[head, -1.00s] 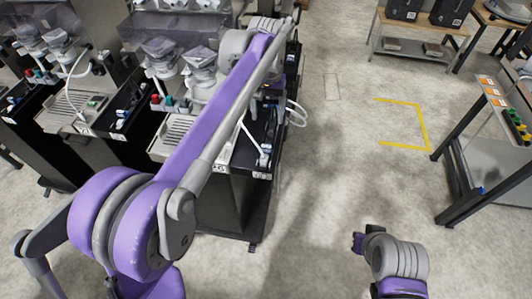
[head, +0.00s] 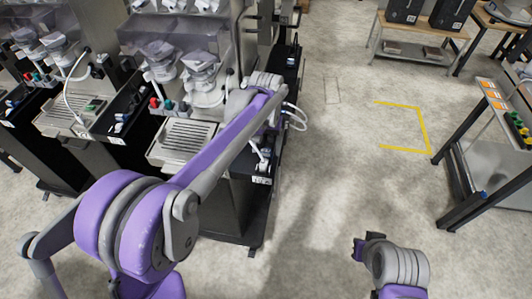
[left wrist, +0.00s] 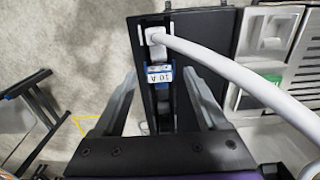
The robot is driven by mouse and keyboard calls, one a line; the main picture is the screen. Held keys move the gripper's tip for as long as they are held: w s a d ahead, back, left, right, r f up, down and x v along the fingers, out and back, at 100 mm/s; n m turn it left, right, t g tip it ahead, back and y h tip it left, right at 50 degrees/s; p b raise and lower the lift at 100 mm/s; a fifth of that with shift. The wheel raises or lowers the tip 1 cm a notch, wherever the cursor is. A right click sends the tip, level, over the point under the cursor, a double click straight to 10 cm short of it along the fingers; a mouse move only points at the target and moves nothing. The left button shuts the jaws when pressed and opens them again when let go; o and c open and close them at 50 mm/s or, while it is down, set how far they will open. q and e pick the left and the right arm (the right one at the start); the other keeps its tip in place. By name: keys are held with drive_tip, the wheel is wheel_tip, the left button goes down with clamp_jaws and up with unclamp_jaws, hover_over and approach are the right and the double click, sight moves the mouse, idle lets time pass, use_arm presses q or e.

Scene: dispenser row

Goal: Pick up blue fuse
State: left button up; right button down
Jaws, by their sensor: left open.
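In the left wrist view a blue fuse (left wrist: 160,66) with a white "10 A" label sits in a dark narrow channel on a black panel. My left gripper (left wrist: 159,78) is open, with one finger on each side of the fuse and gaps visible on both sides. Nothing is held. Whether the fingertips are level with the fuse or above it I cannot tell. In the head view the left arm reaches to the front machine and hides its own gripper.
A white plug (left wrist: 155,36) with a thick white hose (left wrist: 235,75) is right beyond the fuse, and the hose curves off to the right. Dispensers with drip trays (head: 183,139) stand at the left. A table (head: 470,150) is at the right; floor between is clear.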

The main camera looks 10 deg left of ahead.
sight(266, 150)
use_arm(q)
drive_tip(key=shift+s+f, duration=0.1)
drive_tip(key=shift+c, duration=0.2)
use_arm(e)
drive_tip(key=shift+s, duration=0.1)
use_arm(q)
clamp_jaws()
wheel_tip(266, 150, up, 10)
use_arm(e)
drive_tip(key=shift+r, duration=0.3)
idle(0.4)
